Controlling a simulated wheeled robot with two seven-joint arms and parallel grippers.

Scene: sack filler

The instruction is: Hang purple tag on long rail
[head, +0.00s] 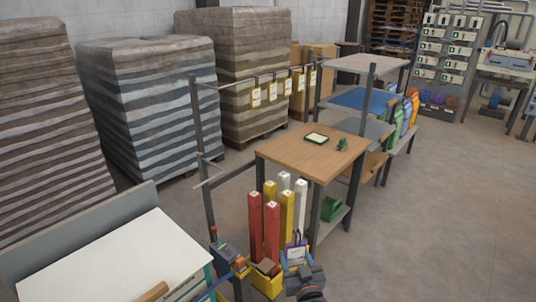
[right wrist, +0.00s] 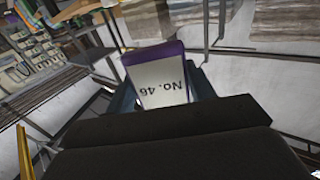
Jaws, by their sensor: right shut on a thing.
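The purple tag (right wrist: 160,82) has a white face reading "No. 46", which is upside down in the right wrist view. It also shows in the head view (head: 296,251) at the lower middle. My right gripper (head: 297,262) is shut on it and holds it in front of the red, yellow and white posts. The long rail (head: 230,82) runs between uprights behind the wooden table, well above and beyond the gripper. Several yellow-edged tags (head: 256,97) hang along its right part; its left part is bare. My left gripper is not in view.
A shorter rail (head: 211,181) sits lower on the left upright. Wrapped pallets (head: 150,115) fill the back left; the right floor is clear.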

